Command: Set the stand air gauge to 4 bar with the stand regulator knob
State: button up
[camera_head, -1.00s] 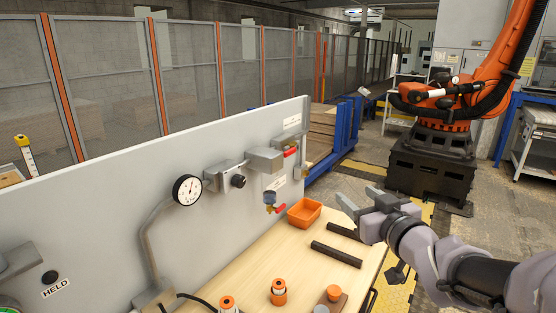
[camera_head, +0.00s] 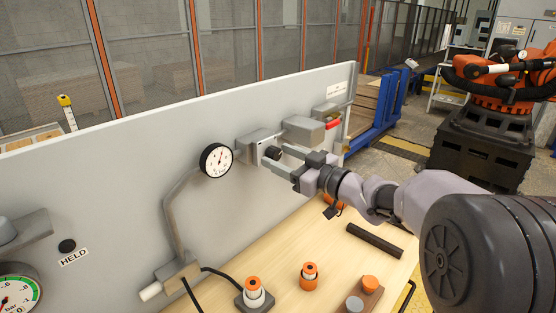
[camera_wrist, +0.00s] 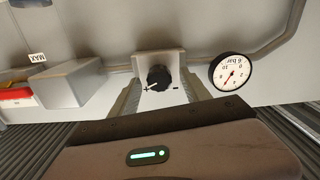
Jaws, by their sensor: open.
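The stand regulator knob (camera_head: 271,153) is black and sits on a grey block on the panel. In the wrist view the knob (camera_wrist: 158,78) has plus and minus marks beside it. The round white stand air gauge (camera_head: 216,160) is left of it in the head view; the gauge (camera_wrist: 231,73) appears upside down in the wrist view. Its needle is too small to read exactly. My gripper (camera_head: 273,162) is open at the knob. In the wrist view the fingers of my gripper (camera_wrist: 162,90) lie on both sides of the knob with gaps visible; how deep they reach is unclear.
A grey box with a red part (camera_head: 333,124) is on the panel right of the knob. A pipe (camera_head: 172,215) runs down from the gauge. Orange-capped parts (camera_head: 309,273) and a dark bar (camera_head: 374,241) are on the wooden bench (camera_head: 335,265). A second gauge (camera_head: 17,291) is lower left.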

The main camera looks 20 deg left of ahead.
jog(key=shift+w+a, duration=0.25)
jog(key=shift+a, duration=0.35)
jog(key=shift+c, duration=0.4)
grip_shut()
